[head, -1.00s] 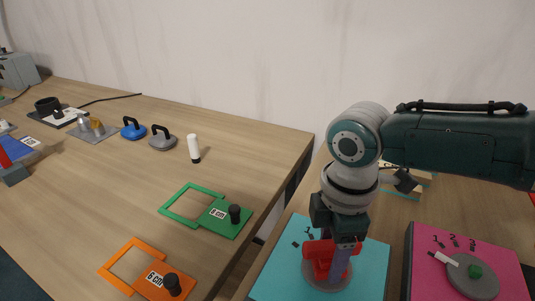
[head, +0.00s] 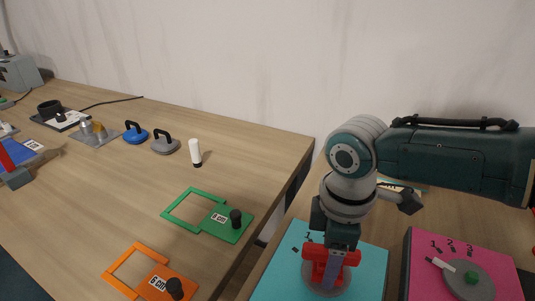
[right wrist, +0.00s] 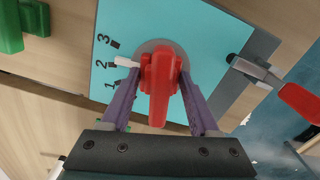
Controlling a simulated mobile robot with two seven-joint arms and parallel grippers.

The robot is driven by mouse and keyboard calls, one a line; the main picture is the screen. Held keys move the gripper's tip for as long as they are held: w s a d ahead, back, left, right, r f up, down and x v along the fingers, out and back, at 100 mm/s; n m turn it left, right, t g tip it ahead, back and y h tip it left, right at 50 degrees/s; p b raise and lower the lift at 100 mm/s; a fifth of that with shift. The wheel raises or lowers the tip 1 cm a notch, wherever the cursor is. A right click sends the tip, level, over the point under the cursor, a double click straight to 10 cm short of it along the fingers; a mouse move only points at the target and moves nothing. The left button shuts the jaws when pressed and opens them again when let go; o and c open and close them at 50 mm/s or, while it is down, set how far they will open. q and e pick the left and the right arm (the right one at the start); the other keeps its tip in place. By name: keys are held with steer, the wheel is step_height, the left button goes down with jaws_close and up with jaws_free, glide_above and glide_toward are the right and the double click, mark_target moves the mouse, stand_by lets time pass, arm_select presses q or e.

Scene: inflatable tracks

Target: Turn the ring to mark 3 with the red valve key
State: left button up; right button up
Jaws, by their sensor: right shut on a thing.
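The red valve key (head: 331,254) stands on the grey ring (head: 326,285) of the cyan board (head: 278,284). My right gripper (right wrist: 161,75) is shut on the red key (right wrist: 160,85), with one purple finger on each side of it. In the right wrist view the grey ring (right wrist: 182,55) is partly hidden under the key, and its white pointer (right wrist: 127,62) points at the tick by mark 2 (right wrist: 98,65). Mark 3 (right wrist: 103,40) and mark 1 (right wrist: 109,86) lie on either side of mark 2. My left gripper is not in view.
The left table holds a green frame (head: 186,218), an orange frame (head: 121,275) and a white cylinder (head: 195,150). A gap separates the two tables.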

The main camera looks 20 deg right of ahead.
steer(key=shift+m, duration=0.5)
steer(key=shift+m+p, duration=0.4)
steer(key=shift+m, duration=0.3)
steer(key=shift+r, duration=0.1)
steer(key=shift+n, duration=0.5)
steer(key=shift+r+p, duration=2.55)
steer(key=shift+p, duration=0.2)
